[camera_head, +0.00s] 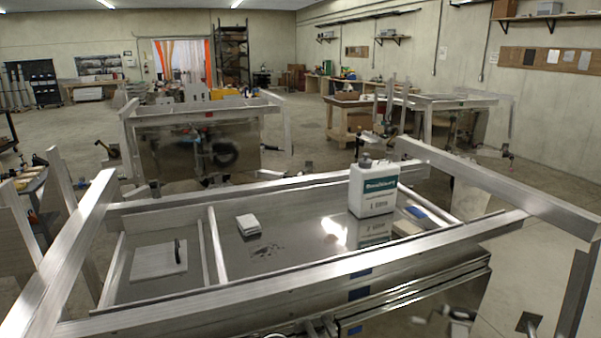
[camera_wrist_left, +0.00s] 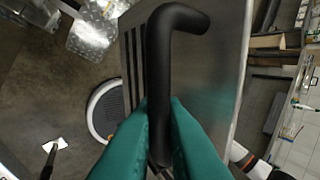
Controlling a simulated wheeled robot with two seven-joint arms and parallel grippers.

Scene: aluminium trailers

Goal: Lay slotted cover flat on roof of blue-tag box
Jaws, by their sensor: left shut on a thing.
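In the left wrist view my left gripper (camera_wrist_left: 160,122), with green fingers, is shut on a black bent handle (camera_wrist_left: 172,70). The handle stands in front of a grey metal plate (camera_wrist_left: 216,75) with several dark parallel slots (camera_wrist_left: 134,55) near its left edge, which looks like the slotted cover. Neither gripper shows in the head view. I cannot tell which thing is the blue-tag box; small blue patches (camera_head: 358,293) show on the near trailer's front side. A flat pale plate with a black handle (camera_head: 153,262) lies in that trailer's left compartment.
The near trailer (camera_head: 300,277) has raised aluminium rails. On its bed stand a white jug (camera_head: 371,190) and a small pale block (camera_head: 248,224); a blue item (camera_head: 415,212) lies to the right. Another trailer (camera_head: 205,150) stands behind, with open concrete floor around it.

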